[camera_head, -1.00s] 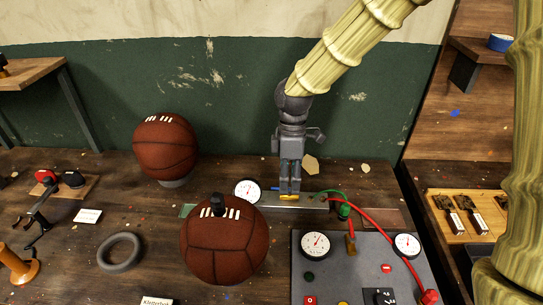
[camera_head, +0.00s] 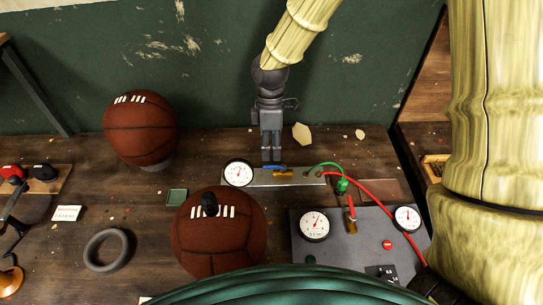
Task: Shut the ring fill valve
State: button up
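A metal strip (camera_head: 240,182) lies on the bench with small brass and blue fittings on it. A small blue handle (camera_head: 279,167) sits above a brass body (camera_head: 284,173) at its middle; I cannot read a label naming it the ring fill valve. My gripper (camera_head: 271,164) points down over the strip, its fingertips at the blue handle's left side. The fingers look close together, but their gap and any contact with the handle are too small to tell. A round white gauge (camera_head: 238,173) stands at the strip's left end, and a green hose (camera_head: 322,165) leaves its right end.
A laced leather ball (camera_head: 219,240) stands in front of the strip, another (camera_head: 141,130) at back left. A grey panel (camera_head: 340,255) with gauges and a red hose (camera_head: 385,222) lies front right. A grey ring (camera_head: 107,250) lies left. The bench's lower edge is hidden.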

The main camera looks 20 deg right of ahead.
aim_at(271, 166)
jog(key=f, duration=0.1)
jog(key=s+f, duration=0.1)
jog(key=shift+a+f+p, duration=0.1)
jog(key=shift+f+p, duration=0.25)
jog(key=shift+f, duration=0.05)
jog(key=shift+s+f, duration=0.1)
jog(key=shift+f, duration=0.65)
jog(key=shift+c, duration=0.5)
grip_shut()
